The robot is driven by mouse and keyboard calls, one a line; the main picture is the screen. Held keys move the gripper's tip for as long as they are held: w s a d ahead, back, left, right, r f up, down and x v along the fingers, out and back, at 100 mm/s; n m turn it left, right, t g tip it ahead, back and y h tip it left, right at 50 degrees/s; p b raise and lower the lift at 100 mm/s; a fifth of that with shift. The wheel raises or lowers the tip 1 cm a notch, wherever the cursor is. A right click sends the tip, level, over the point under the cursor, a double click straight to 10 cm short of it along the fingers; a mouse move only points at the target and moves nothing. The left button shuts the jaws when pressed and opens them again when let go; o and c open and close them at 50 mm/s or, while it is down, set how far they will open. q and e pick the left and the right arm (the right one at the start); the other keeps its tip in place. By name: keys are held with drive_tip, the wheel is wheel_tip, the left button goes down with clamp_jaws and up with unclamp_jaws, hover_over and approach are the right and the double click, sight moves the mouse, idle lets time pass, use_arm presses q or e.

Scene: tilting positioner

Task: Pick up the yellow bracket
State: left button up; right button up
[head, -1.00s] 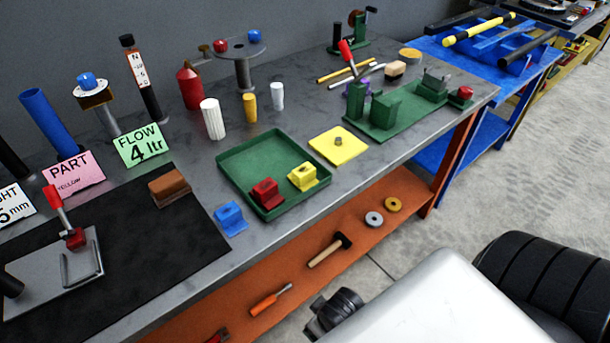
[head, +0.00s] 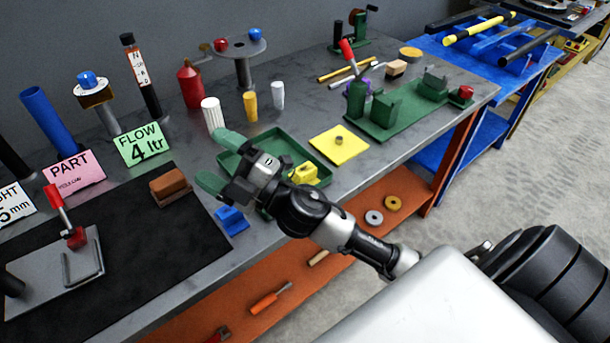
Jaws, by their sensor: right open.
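The yellow bracket (head: 305,173) sits in the right part of the green tray (head: 281,139), partly hidden behind my right arm. My right gripper (head: 214,160) is open and empty, with green-tipped fingers spread over the tray's left end, left of the yellow bracket and apart from it. The red bracket seen earlier in the tray is hidden by my arm. A blue bracket (head: 231,220) stands on the bench just below the gripper, outside the tray. My left gripper does not show.
A yellow plate with a knob (head: 339,144) lies right of the tray. White and yellow cylinders (head: 250,106) stand behind it. A green fixture (head: 409,110) is farther right. A brown block (head: 170,185) sits on the black mat (head: 130,250) at left.

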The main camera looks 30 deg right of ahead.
drive_tip(key=a+n+g+y, duration=0.4)
drive_tip(key=n+g+y, duration=0.2)
drive_tip(key=n+g, duration=0.5)
drive_tip(key=n+g+h, duration=0.6)
drive_tip(key=g+h, duration=0.2)
drive_tip(key=h, duration=1)
approach(304, 168)
drive_tip(key=shift+s+a, duration=0.25)
drive_tip(key=shift+s, duration=0.6)
drive_tip(key=shift+s+d+f+h, duration=0.1)
drive_tip(key=shift+d+f+h, duration=0.05)
drive_tip(key=shift+d+h, duration=0.2)
wheel_tip(304, 168, down, 5)
drive_tip(key=shift+r+p, duration=0.15)
drive_tip(key=shift+p, duration=0.2)
drive_tip(key=f, duration=0.1)
drive_tip(key=w+f+p, duration=0.1)
drive_tip(key=f, duration=0.2)
drive_tip(key=shift+w+a+f, duration=0.3)
drive_tip(key=shift+w+a, duration=0.05)
drive_tip(key=shift+w, duration=0.05)
drive_tip(key=shift+f, duration=0.5)
drive_tip(key=c, duration=1.2)
